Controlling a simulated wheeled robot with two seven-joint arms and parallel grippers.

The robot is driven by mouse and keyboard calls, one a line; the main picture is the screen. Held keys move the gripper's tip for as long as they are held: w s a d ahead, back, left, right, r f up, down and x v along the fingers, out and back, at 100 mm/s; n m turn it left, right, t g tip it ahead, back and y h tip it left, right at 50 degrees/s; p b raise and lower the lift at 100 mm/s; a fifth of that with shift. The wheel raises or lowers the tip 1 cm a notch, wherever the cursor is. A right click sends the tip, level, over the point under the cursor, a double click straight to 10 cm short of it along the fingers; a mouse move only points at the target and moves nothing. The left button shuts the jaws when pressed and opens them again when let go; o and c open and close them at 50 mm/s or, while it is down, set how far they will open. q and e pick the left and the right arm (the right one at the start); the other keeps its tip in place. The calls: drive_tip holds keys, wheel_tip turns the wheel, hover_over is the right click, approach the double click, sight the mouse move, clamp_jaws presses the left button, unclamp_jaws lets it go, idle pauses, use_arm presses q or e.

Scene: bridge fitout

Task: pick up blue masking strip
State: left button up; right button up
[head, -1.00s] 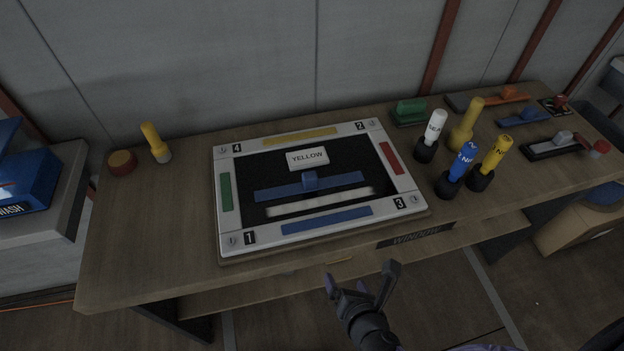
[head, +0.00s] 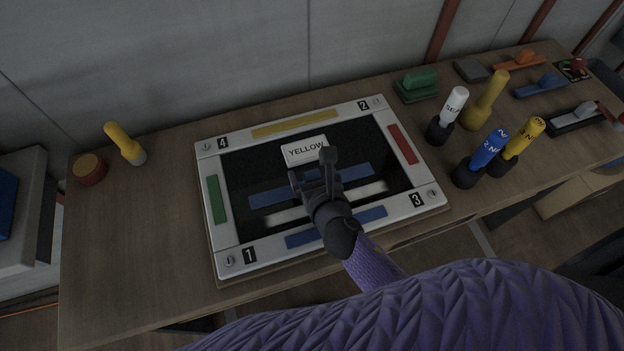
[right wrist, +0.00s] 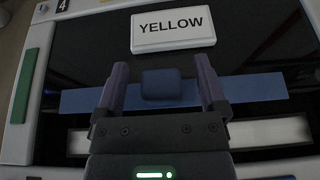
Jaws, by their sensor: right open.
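The blue masking strip (head: 268,195) lies across the dark panel inside the white frame. In the right wrist view it shows as a long blue bar (right wrist: 258,88) with a raised blue block (right wrist: 161,83) at its middle. My right gripper (head: 312,170) is over the panel, open. In the right wrist view its two fingers (right wrist: 161,82) stand either side of the blue block, with gaps visible; I cannot tell the height left between them. In the head view the gripper hides the block. My left gripper is not in view.
A white YELLOW label block (right wrist: 172,27) sits just beyond the strip. A pale strip (right wrist: 262,133) lies on the near side. Several marker-like bottles, including a blue one (head: 483,157), stand right of the frame (head: 229,238).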

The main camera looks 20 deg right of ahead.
drive_tip(key=shift+x, duration=0.8)
drive_tip(key=shift+s, duration=0.1)
drive_tip(key=shift+c, duration=0.3)
clamp_jaws()
